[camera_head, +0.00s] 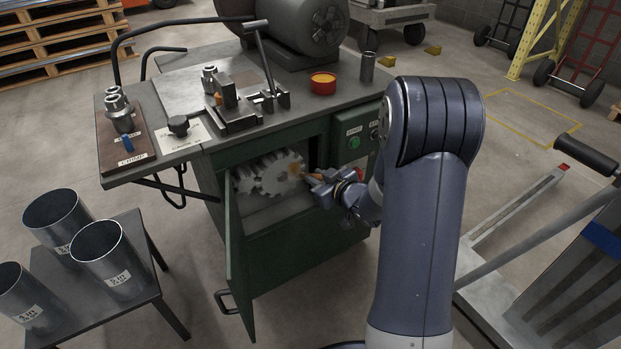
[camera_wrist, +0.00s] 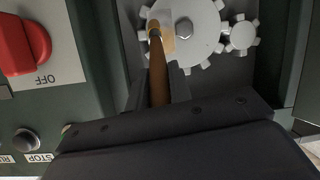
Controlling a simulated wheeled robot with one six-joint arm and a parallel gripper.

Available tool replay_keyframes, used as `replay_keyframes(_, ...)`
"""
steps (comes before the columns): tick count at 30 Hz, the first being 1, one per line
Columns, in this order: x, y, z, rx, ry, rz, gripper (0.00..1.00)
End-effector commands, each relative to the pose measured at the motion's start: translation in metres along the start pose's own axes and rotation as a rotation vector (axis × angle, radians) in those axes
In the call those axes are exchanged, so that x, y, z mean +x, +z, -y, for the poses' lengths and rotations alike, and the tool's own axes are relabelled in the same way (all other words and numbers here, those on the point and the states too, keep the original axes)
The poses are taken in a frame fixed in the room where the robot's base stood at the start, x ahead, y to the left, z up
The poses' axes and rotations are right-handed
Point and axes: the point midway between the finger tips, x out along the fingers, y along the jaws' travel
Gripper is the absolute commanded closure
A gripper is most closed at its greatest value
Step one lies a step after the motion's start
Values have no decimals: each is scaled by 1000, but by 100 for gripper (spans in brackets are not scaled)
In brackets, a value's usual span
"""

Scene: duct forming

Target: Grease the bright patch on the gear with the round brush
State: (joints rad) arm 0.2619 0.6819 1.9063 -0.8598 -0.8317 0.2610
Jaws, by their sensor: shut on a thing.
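The large grey gear (camera_head: 278,174) sits inside the open green cabinet; it also fills the top of the wrist view (camera_wrist: 192,45). The bright patch (camera_wrist: 168,38) is a tan area on the gear's face, left of its centre bolt. My gripper (camera_head: 318,178) is at the cabinet opening, shut on the round brush (camera_wrist: 159,85), whose brown handle points away from me toward the gear. The brush's head (camera_wrist: 154,27) overlaps the patch in the wrist view. I cannot tell whether it touches. In the head view the brush is small and partly hidden by my gripper.
A smaller gear (camera_wrist: 241,35) is beside the large one. The cabinet door (camera_head: 236,262) hangs open on the left. A red switch (camera_wrist: 22,45) and a stop button (camera_wrist: 26,141) are beside the opening. A red tin (camera_head: 323,83) stands on the bench top.

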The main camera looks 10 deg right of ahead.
Motion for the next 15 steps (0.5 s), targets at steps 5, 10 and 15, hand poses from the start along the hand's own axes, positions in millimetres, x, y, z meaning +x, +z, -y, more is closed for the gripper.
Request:
replay_keyframes(5, -1, 2, -10, -1, 0, 0, 100)
replay_keyframes(10, -2, -4, -11, -1, 0, -1, 100)
replay_keyframes(15, -4, -11, -12, -1, -1, 0, 100)
